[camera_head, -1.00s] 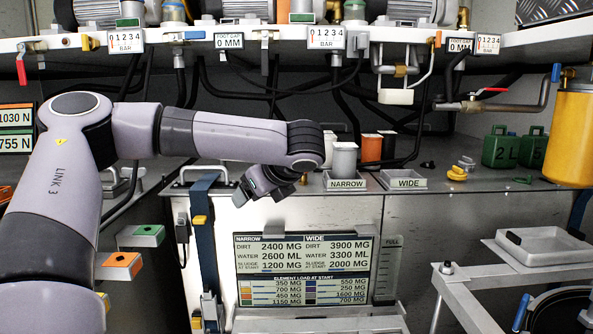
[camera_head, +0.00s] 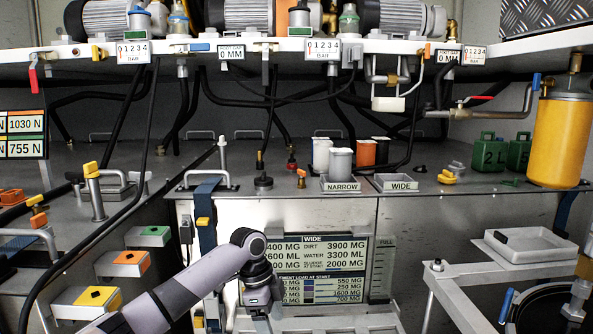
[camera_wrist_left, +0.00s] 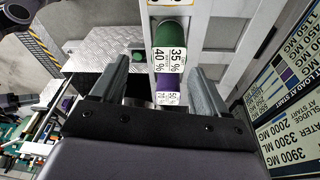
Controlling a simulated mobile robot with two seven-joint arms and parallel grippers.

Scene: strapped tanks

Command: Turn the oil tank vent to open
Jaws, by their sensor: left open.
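My left gripper (camera_head: 262,303) hangs low in front of the label panel on the tank front. In the left wrist view its two fingers (camera_wrist_left: 160,85) are apart, with nothing held between them. No part is labelled as the oil tank vent, so I cannot tell which it is. A post with a yellow cap (camera_head: 91,182) stands upright on the left tank top (camera_head: 155,205). My gripper is apart from all of these. My right gripper is not seen.
Black hoses (camera_head: 95,235) cross the left tank top. The label panel (camera_head: 320,262) is behind my arm. A green and purple cylinder (camera_wrist_left: 168,60) shows beyond the fingers. A yellow filter (camera_head: 560,135) stands right.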

